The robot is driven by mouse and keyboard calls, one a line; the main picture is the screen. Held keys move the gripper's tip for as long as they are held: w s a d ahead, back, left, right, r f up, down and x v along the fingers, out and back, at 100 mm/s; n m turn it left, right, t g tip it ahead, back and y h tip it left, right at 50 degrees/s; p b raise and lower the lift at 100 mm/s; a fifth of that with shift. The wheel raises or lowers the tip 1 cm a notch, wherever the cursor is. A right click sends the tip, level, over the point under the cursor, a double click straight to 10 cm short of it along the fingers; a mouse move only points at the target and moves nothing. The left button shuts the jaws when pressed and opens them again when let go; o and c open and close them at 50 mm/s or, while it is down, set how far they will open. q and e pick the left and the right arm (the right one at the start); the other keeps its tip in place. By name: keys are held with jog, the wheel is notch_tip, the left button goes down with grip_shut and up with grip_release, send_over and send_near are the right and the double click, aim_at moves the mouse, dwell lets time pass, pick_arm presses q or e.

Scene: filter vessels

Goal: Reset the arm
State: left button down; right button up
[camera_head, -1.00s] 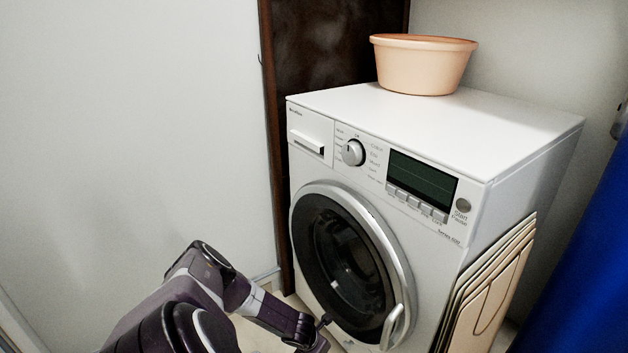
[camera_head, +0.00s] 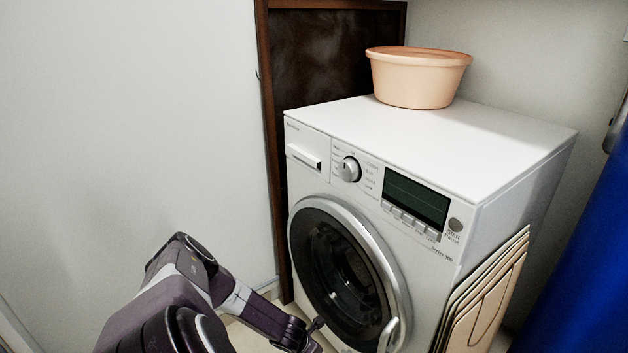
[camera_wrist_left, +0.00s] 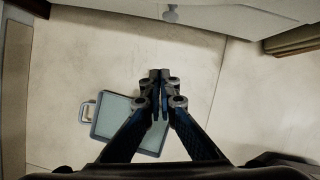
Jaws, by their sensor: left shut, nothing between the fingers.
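My left arm (camera_head: 180,290) comes in from the lower left in the head view, bent in front of the washing machine. My left gripper shows in the left wrist view (camera_wrist_left: 160,78), with its two dark fingers together and nothing between them. It points down over a pale tiled floor. In the head view the gripper's fingers are cut off or hidden at the bottom. My right arm is in neither view.
The white washing machine (camera_head: 400,135) has its round door (camera_head: 345,270) shut. A peach basin (camera_head: 418,80) stands on top. Folded boards (camera_head: 487,295) lean on its right side. A flat case with a handle (camera_wrist_left: 112,118) lies on the floor.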

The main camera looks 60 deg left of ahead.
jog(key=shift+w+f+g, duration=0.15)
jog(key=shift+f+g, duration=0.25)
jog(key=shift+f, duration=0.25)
